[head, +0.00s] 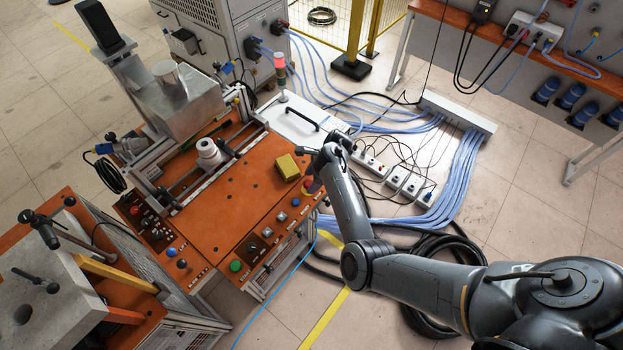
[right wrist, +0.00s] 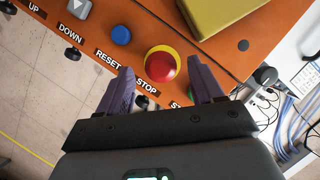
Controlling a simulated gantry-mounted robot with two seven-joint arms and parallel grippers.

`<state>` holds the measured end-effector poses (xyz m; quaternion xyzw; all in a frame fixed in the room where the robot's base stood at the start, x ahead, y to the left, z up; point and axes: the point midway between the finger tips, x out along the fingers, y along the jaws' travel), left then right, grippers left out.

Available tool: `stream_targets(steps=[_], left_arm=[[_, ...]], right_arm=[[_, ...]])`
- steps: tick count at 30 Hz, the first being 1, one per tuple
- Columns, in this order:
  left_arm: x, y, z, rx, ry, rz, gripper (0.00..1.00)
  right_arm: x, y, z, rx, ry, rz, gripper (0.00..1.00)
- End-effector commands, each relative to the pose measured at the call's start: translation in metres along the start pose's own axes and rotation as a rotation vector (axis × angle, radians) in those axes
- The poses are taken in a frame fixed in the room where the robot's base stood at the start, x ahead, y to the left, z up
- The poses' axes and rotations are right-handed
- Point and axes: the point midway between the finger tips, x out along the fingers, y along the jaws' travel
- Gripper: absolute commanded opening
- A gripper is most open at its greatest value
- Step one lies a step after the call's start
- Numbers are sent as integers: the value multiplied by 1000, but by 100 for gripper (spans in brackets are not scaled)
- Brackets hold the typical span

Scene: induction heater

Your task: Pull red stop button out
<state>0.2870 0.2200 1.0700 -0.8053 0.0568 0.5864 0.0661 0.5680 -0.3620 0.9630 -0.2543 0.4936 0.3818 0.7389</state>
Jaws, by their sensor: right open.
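The red stop button (right wrist: 161,68) with its yellow collar sits on the orange control panel (right wrist: 120,17), above the label "STOP". In the head view the button (head: 312,186) shows small at the panel's right edge, partly covered by my right gripper. My right gripper (right wrist: 160,85) is open, with one purple finger to the lower left of the button and the other to its lower right. Nothing is between the fingers except the view of the button beyond them. Whether the fingertips reach its depth I cannot tell. My left gripper is not in view.
A blue button (right wrist: 121,35) sits left of the stop button. A yellow box (head: 288,167) lies on the orange top close by. A green button (head: 235,265) is at the panel's front end. Cables (head: 455,185) and power strips lie on the floor to the right.

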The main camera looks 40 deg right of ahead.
Motion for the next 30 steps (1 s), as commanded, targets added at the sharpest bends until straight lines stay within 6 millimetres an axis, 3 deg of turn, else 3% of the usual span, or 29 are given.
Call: stream_targets(steps=[18, 30], left_arm=[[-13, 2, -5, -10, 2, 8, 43], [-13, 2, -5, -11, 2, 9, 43]], right_arm=[[-92, 0, 0, 0, 1, -3, 66], [-104, 0, 0, 0, -1, -1, 66]])
